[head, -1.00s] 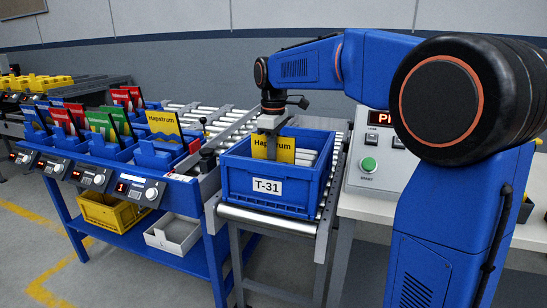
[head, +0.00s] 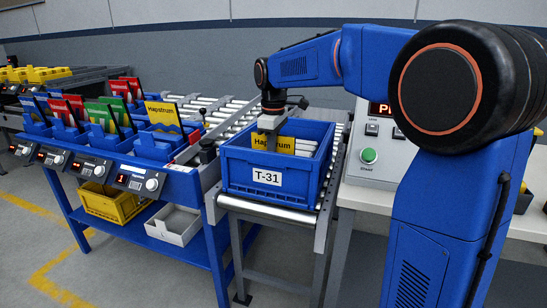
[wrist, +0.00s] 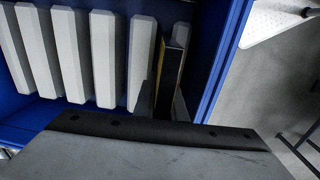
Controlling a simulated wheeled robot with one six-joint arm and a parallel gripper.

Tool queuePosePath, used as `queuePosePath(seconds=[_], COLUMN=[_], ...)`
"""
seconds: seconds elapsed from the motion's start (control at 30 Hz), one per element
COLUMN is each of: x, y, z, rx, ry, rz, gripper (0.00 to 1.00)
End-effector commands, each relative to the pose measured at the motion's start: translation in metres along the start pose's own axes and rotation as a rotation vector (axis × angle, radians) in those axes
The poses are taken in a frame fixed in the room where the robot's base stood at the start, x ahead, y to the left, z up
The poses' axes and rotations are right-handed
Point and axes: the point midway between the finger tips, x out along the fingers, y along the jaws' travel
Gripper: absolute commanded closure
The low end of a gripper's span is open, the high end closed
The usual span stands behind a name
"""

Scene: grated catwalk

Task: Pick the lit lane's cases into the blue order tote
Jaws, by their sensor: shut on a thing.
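The blue order tote (head: 232,182), labelled T-31, stands on the roller conveyor. My gripper (head: 270,141) is inside its top opening, shut on a yellow Hapstrum case (head: 287,144). The case is upright, its lower part hidden by the tote's front wall. In the wrist view the case (wrist: 173,60) shows edge-on, near the tote's wall (wrist: 222,60) and beside several pale bars (wrist: 103,60). I cannot tell whether it touches the tote floor. Another yellow Hapstrum case (head: 163,117) stands in the rightmost rack lane, whose display (head: 122,178) shows a red 1.
Red cases (head: 66,108) and green cases (head: 103,118) stand in the other lanes, left of the tote. A control box (head: 372,150) with a green button is close on the right. A yellow bin (head: 110,205) and a grey bin (head: 174,225) sit on the lower shelf.

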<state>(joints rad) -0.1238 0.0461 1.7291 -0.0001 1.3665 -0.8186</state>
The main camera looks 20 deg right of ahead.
Motion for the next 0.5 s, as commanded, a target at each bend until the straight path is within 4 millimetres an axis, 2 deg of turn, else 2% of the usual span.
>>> queuePosePath(seconds=[0.3,0.33,0.4,0.5], x=[-0.0001,-0.0001,-0.0001,-0.0001], y=[0.0,0.0,0.0,0.0], z=[0.0,0.0,0.0,0.0], rx=[0.0,0.0,0.0,0.0], ry=[0.0,0.0,0.0,0.0], rz=[0.0,0.0,0.0,0.0], gripper=[1.0,0.87,0.7,0.67])
